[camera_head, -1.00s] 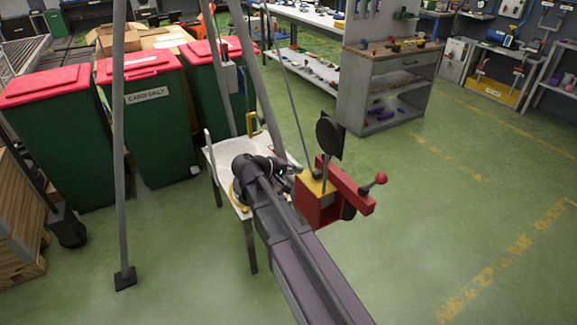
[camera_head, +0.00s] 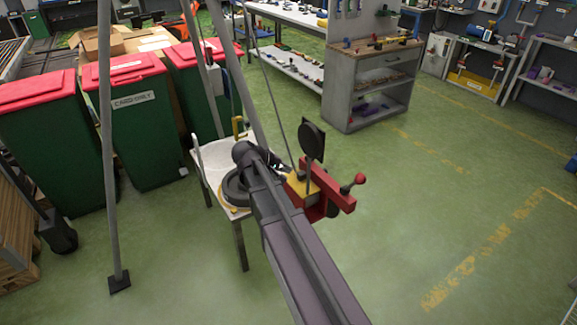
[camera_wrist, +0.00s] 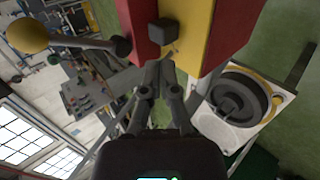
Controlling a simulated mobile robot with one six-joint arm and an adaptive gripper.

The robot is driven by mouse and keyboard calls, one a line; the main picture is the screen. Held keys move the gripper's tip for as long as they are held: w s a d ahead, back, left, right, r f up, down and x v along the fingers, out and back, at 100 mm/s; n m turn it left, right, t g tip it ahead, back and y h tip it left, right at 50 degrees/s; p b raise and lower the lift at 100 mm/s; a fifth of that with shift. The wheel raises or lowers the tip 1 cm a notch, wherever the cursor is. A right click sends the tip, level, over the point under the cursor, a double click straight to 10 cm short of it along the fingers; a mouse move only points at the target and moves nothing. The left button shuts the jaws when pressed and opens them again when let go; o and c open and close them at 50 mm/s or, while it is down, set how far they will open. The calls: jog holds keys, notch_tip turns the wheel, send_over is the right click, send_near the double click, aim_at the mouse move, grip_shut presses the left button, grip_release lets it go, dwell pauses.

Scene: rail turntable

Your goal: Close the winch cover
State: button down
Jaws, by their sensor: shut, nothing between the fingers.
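I cannot tell which part is the cover. My gripper (camera_wrist: 158,70) is shut and empty, its fingertips just below the winch's near edge; I cannot tell if they touch it. In the head view my gripper (camera_head: 283,169) is at the winch's left side, partly hidden by my arm.
A white table (camera_head: 212,158) stands left of the winch, with a dark ring-shaped part on it in the wrist view (camera_wrist: 238,100). Grey poles (camera_head: 107,150) rise around it. Green bins with red lids (camera_head: 140,130) stand at the left. The floor at the right is clear.

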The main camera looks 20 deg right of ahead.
jog(key=shift+r+y+p, duration=0.1)
jog(key=shift+y+p, duration=0.2)
jog(key=shift+p, duration=0.05)
jog(key=shift+d, duration=0.1)
jog(key=shift+d+p, duration=0.3)
jog(key=shift+d, duration=0.1)
jog(key=shift+d+y+p, duration=0.35)
jog(key=shift+d+y, duration=0.25)
jog(key=shift+d, duration=0.25)
jog(key=shift+y+p, duration=0.3)
jog(key=shift+p, duration=0.05)
